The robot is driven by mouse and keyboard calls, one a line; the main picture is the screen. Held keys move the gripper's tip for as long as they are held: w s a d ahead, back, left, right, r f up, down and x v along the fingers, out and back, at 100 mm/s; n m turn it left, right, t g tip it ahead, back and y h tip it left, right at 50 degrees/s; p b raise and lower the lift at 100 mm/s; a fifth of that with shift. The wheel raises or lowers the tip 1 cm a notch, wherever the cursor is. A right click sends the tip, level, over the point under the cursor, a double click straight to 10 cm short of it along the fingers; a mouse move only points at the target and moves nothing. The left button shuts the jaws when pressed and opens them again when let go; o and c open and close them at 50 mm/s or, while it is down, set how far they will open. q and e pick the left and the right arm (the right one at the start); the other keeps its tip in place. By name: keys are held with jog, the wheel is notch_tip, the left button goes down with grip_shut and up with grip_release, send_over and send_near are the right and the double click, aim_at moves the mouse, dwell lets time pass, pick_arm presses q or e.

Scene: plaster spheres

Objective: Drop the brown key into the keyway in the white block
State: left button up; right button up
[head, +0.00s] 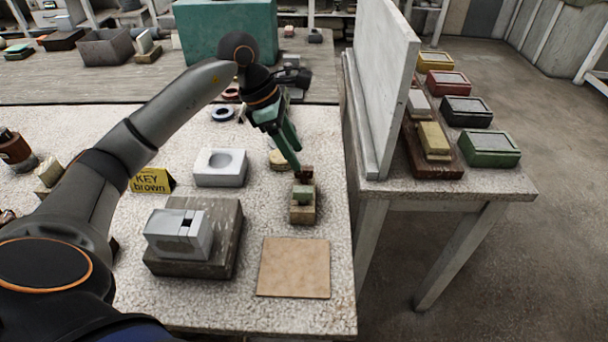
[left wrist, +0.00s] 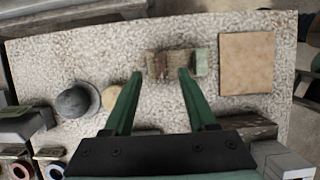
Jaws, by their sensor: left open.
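The brown key (head: 306,172) stands at the far end of a small tan holder (head: 302,215), beside a pale green piece (head: 303,194). My left gripper (head: 297,168) points down at the key with its green fingers. In the left wrist view the gripper (left wrist: 160,74) is open, its fingertips apart on either side of the brown part (left wrist: 157,66); I cannot tell whether they touch it. The white block (head: 178,234) with a dark keyway in its top sits on a dark slab (head: 226,240), left of and nearer than the key. My right gripper is not in view.
A yellow sign reading "KEY brown" (head: 152,181) and a white block with a round hollow (head: 220,167) stand left of the key. A tan square mat (head: 294,267) lies bare in front. An upright pale panel (head: 384,85) stands to the right on another table.

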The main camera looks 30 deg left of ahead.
aim_at(304, 167)
pick_arm(q)
jog(key=shift+x, duration=2.7)
jog(key=shift+d, duration=0.1)
grip_shut()
